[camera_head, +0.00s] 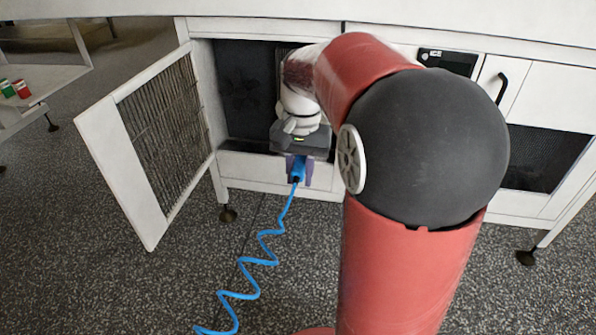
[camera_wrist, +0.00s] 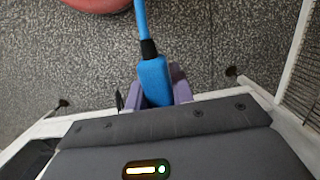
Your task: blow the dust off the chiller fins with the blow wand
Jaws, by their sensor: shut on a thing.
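My gripper (camera_head: 299,170) is shut on the blue handle of the blow wand (camera_head: 297,172), low in front of the open bay of the white cabinet. In the wrist view the purple fingers of my gripper (camera_wrist: 162,86) close on both sides of the blow wand (camera_wrist: 153,78). A coiled blue hose (camera_head: 262,262) runs from the handle down over the floor. The wand's nozzle is hidden in both views. The chiller fins (camera_head: 240,92) seem to be the dark panel inside the bay, partly behind my arm. Dust on them cannot be made out.
A slatted door (camera_head: 160,130) stands swung open to the left of the bay. The cabinet's lower rail (camera_head: 240,172) crosses below the opening. A handled white door (camera_head: 505,90) is at the right. Red and green cups (camera_head: 20,88) stand far left.

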